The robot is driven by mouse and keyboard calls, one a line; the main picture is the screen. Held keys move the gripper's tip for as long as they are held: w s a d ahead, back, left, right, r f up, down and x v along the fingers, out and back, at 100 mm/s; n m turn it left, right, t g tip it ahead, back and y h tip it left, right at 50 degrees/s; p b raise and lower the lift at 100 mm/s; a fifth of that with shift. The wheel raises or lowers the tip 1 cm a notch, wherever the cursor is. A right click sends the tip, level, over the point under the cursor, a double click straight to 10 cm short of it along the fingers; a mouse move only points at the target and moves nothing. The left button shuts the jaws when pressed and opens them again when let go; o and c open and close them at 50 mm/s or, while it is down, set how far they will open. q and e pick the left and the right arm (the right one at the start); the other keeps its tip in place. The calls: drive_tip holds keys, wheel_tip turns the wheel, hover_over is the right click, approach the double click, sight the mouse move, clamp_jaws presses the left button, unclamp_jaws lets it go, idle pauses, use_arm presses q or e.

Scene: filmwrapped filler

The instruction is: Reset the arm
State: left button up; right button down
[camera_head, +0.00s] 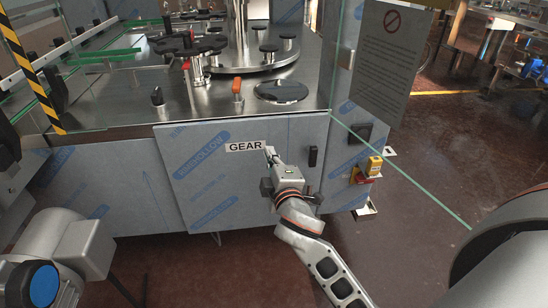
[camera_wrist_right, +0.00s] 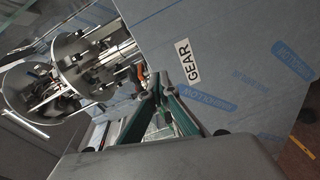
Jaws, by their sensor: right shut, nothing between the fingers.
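My right gripper (camera_head: 270,152) is in front of the blue-filmed machine panel, beside the white GEAR label (camera_head: 245,146) in the head view. My right arm runs up to it from the lower right. In the right wrist view the two fingers of this gripper (camera_wrist_right: 158,85) come together at the tips, with nothing between them. The GEAR label (camera_wrist_right: 187,61) shows just right of the fingertips there. Whether the fingers touch the panel cannot be told. Links of my left arm show at the lower left of the head view; its gripper does not show.
The machine's metal top (camera_head: 232,100) carries a round black disc (camera_head: 281,92) and an orange-topped knob (camera_head: 237,88). A glass pane with a notice (camera_head: 385,55) stands at the right. A yellow switch (camera_head: 374,165) sits on the machine's right side. Floor at right (camera_head: 430,150) is clear.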

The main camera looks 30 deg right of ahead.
drive_tip(key=shift+f, duration=0.1)
idle(0.4)
